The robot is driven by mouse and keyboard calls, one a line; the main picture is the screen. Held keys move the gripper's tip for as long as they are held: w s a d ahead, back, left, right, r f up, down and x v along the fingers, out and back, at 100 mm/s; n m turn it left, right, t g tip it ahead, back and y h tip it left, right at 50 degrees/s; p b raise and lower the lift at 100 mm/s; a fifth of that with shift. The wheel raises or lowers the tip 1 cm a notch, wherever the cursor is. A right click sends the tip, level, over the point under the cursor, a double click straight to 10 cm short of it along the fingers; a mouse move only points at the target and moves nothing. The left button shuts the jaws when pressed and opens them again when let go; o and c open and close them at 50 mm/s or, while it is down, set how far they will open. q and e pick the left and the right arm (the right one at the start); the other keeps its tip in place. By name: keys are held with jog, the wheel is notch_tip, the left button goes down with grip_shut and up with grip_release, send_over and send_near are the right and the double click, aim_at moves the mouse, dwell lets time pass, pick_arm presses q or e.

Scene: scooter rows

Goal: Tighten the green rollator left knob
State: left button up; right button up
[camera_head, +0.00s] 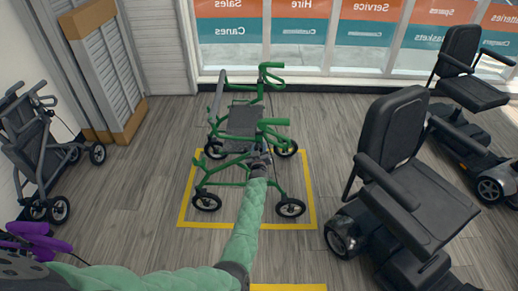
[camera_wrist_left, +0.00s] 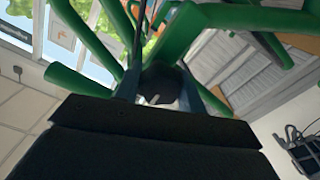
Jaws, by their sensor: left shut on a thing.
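The green rollator (camera_head: 240,172) stands upright on the floor inside a yellow outlined square, with a dark grey seat. My left gripper (camera_head: 262,155) reaches its near side frame, below the near green handle. In the left wrist view a dark round knob (camera_wrist_left: 160,82) sits between the two fingers of the left gripper, under green tubes. The gripper is shut on this knob. In the head view the knob is hidden by the gripper and too small to make out. My right gripper is not in view.
A black mobility scooter (camera_head: 392,135) stands close on the right, with another scooter (camera_head: 462,75) behind it. A dark folded rollator (camera_head: 35,150) is at the left, and a purple one (camera_head: 38,243) at lower left. Windows close the back. Grey floor lies free around the square.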

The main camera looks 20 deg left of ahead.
pick_arm(q)
jog(key=shift+d+f+m, duration=0.1)
jog(key=shift+f+m, duration=0.1)
jog(key=shift+m, duration=0.2)
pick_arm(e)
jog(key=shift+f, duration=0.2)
pick_arm(q)
jog(key=o, duration=1)
jog(key=shift+r, duration=0.1)
jog(key=shift+s, duration=0.1)
